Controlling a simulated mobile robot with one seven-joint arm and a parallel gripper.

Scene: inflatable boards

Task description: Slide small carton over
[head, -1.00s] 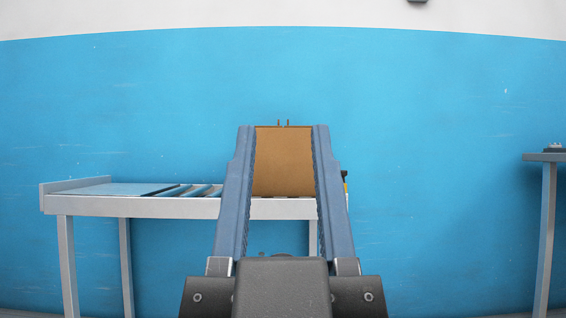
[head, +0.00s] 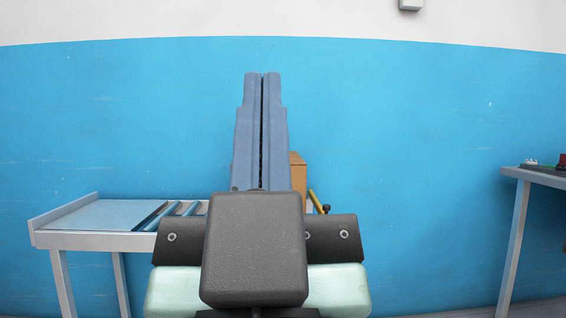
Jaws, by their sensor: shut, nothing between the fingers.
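The small carton (head: 298,172) is brown, and only a strip of it shows just right of my gripper's fingers in the head view. The rest of it is hidden behind the fingers. My gripper (head: 262,75) is shut, its two blue-grey fingers together and pointing up in the picture, with nothing between them. I cannot tell whether the fingers touch the carton. The roller table (head: 90,241) stands behind at the left, with a flat plate and several rollers on top; its right part is hidden by my gripper.
A yellow bar with a dark knob (head: 318,202) shows right of the carton. Another table (head: 540,176) with small items stands at the far right. Floor between the tables looks open. A blue and white wall (head: 420,130) closes the back.

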